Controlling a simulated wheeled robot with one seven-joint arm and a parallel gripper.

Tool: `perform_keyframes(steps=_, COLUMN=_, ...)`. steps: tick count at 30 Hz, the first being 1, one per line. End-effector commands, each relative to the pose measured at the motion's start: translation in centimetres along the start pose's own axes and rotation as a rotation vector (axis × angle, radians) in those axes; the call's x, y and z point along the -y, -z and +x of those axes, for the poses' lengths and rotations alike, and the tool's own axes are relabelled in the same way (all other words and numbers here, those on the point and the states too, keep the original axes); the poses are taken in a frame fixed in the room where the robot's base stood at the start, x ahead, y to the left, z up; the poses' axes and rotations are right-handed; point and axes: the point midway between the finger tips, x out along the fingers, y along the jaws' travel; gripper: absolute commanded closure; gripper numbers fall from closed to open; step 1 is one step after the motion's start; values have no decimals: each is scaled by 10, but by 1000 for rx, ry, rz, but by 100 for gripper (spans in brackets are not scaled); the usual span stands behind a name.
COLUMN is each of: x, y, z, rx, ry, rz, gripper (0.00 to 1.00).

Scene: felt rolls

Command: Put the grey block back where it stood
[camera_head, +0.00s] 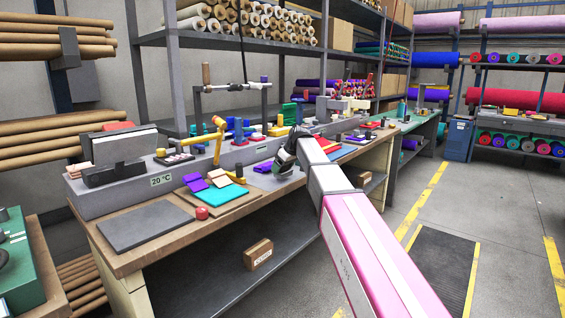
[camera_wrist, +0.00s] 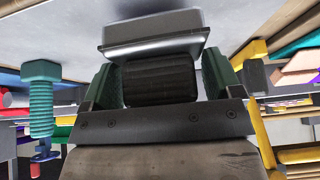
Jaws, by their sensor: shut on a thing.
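My gripper (camera_head: 284,163) reaches over the workbench, to the right of the yellow lever and the purple and teal felt pieces. A dark ribbed part (camera_wrist: 160,82) lies between the fingers, behind the block. A pale grey surface lies beyond the block; I cannot tell whether they touch. In the head view my gripper and arm hide the block.
A yellow lever (camera_head: 218,140), a teal felt sheet (camera_head: 225,194) and a red ball (camera_head: 202,213) are left of my gripper. A dark grey mat (camera_head: 146,228) lies clear at the bench's front left. In the wrist view a teal bolt (camera_wrist: 40,95) stands at left and yellow parts at right.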

Motion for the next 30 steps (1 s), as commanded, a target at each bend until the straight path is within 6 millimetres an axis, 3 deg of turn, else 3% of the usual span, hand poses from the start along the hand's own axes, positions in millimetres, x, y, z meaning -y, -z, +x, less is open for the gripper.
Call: perform_keyframes(steps=30, x=0, y=-6, z=10, rx=-2, ry=0, rz=-1, gripper=53)
